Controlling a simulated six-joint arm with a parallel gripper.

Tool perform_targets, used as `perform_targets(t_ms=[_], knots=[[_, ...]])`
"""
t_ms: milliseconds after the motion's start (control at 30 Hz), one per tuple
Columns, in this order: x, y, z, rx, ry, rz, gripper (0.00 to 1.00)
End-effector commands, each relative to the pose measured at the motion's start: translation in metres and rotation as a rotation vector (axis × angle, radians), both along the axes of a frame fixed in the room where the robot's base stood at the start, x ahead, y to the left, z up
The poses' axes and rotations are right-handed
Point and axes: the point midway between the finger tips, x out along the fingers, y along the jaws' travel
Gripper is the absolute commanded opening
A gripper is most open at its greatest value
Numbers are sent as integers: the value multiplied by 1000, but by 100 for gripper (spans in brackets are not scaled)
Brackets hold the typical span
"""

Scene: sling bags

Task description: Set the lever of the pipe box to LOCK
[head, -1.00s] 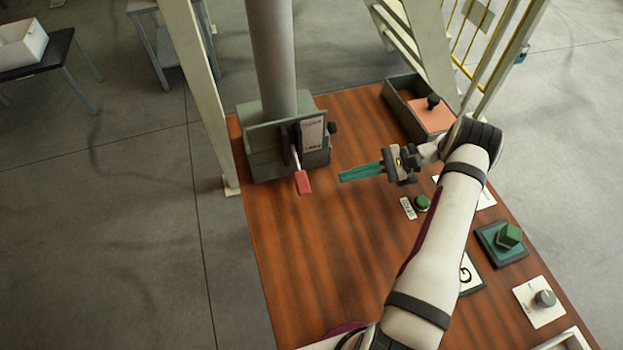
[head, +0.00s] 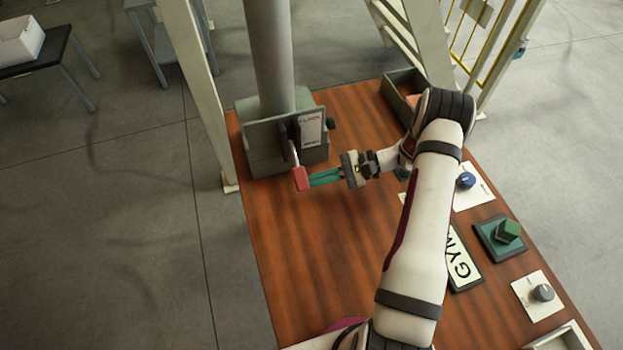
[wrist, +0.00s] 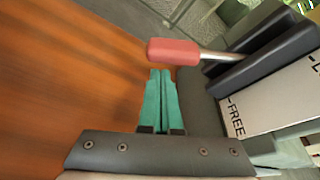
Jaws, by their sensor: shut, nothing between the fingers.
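The pipe box (head: 262,150) is a grey-green box at the foot of a thick grey pipe, at the far left of the wooden table. Its lever has a red grip (head: 301,178) that sticks out toward the front and low. In the wrist view the red grip (wrist: 173,51) lies across the view just beyond my fingertips, on a metal rod. A label plate (wrist: 275,100) beside it reads FREE near its lower end; the other end's text is cut off. My gripper (head: 310,178) has green fingers, shut and empty, with tips at or just beside the grip; contact is unclear.
A black knob (head: 331,124) sticks out at the box's right side. An open grey tray (head: 397,90) stands at the back right, partly behind my arm. A blue knob (head: 465,180), a green knob (head: 508,231) and a grey knob (head: 543,293) line the right side. The table's front left is clear.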

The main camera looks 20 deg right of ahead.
Motion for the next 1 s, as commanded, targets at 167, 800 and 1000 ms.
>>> perform_targets(t_ms=[167,800,1000], knots=[[-6,0,10,0,0,0,0],[-12,0,18,1,85,0,0],[-19,0,32,-1,236,1,0]])
